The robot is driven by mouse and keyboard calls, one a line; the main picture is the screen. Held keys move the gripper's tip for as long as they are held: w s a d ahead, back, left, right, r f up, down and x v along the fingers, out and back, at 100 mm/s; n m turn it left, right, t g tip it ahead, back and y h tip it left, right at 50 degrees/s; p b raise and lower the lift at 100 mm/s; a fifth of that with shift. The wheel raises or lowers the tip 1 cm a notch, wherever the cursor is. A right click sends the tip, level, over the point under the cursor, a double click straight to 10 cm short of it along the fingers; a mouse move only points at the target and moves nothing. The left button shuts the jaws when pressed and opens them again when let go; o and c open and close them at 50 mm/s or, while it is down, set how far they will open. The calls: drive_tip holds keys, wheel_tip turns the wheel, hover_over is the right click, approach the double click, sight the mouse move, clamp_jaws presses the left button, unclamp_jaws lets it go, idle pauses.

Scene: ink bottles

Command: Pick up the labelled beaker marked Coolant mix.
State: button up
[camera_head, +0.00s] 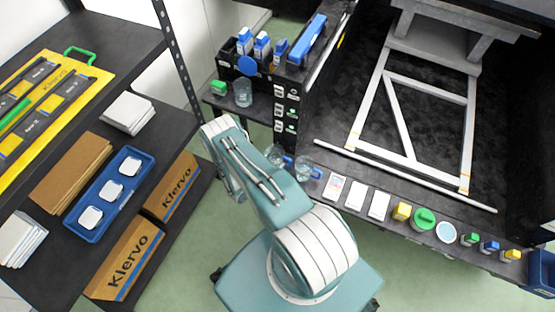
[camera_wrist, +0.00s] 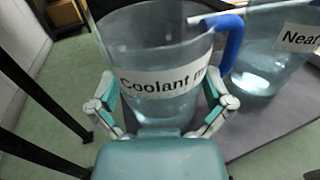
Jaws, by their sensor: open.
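The clear beaker marked "Coolant m…" (camera_wrist: 160,48) stands upright in the wrist view, the end of its label cut off by its blue handle (camera_wrist: 230,42) on the right. My gripper (camera_wrist: 162,108) is open, with one finger on each side of the beaker's lower part. I cannot tell whether the fingers touch the glass. In the head view, two clear beakers with blue handles stand on the dark bench edge; the left one (camera_head: 276,156) is beside my arm, which hides my gripper there.
A second beaker marked "Neat…" (camera_wrist: 262,62) stands close on the right in the wrist view. A white rod (camera_head: 400,175) lies behind the beakers. White cards (camera_head: 355,194) and several small bottles line the bench to the right. A shelf with boxes (camera_head: 125,258) stands at left.

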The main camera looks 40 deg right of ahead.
drive_tip(key=c, duration=0.9)
drive_tip(key=shift+r, duration=0.15)
drive_tip(key=shift+r, duration=0.7)
drive_tip(key=shift+s+a+r, duration=1.15)
drive_tip(key=shift+s+r, duration=0.75)
drive_tip(key=shift+s, duration=0.15)
drive_tip(key=shift+s+a+r, duration=1.15)
drive_tip(key=shift+s+r, duration=0.7)
drive_tip(key=shift+s, duration=0.15)
drive_tip(key=shift+s+a+r, duration=1.15)
drive_tip(key=shift+s+r, duration=0.75)
drive_tip(key=shift+s, duration=0.15)
